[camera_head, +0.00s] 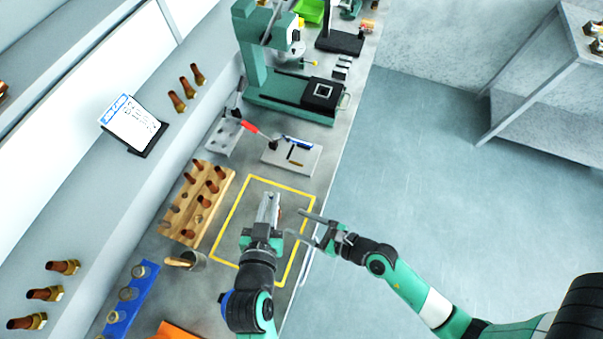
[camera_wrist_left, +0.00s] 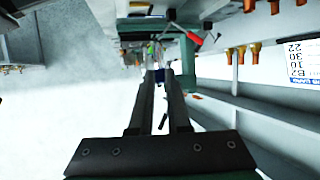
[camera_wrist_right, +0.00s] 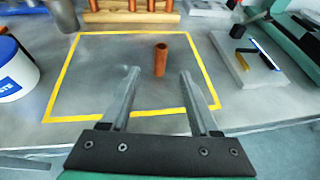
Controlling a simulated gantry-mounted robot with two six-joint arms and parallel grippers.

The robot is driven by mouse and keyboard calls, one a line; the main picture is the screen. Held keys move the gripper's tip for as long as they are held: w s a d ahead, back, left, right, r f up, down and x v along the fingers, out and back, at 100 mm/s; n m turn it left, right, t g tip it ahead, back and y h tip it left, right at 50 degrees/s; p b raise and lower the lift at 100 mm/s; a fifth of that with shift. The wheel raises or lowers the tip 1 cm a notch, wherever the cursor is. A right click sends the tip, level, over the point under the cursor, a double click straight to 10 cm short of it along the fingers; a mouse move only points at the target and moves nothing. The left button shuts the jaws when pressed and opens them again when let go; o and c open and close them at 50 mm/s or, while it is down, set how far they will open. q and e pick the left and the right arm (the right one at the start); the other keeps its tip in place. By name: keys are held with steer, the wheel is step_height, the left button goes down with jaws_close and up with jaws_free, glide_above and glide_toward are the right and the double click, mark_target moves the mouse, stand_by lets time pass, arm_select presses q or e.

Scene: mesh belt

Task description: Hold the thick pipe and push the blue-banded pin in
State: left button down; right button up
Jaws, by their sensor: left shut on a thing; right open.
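The thick pipe, a copper-coloured tube (camera_wrist_right: 160,60), stands upright inside the yellow outline on the bench in the right wrist view. In the head view only a small reddish part shows beside my left gripper (camera_head: 268,200). My left gripper is shut on a small piece with a blue part (camera_wrist_left: 159,76), seen between its fingertips in the left wrist view. It looks like the blue-banded pin, but it is small and partly hidden. My right gripper (camera_head: 293,222) is open and empty at the right side of the outline. Its fingers point toward the pipe, with the pipe beyond them.
A wooden rack (camera_head: 212,186) with copper fittings stands left of the yellow outline (camera_head: 230,219). A white board (camera_head: 300,165) with small bars and a green press (camera_head: 265,85) lie farther back.

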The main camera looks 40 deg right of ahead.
mark_target(269, 209)
steer(key=shift+w, duration=0.1)
steer(key=x, duration=1.2)
steer(key=shift+r, duration=0.1)
steer(key=shift+c, duration=0.4)
stand_by(0.4)
jaws_close()
stand_by(0.4)
stand_by(1.1)
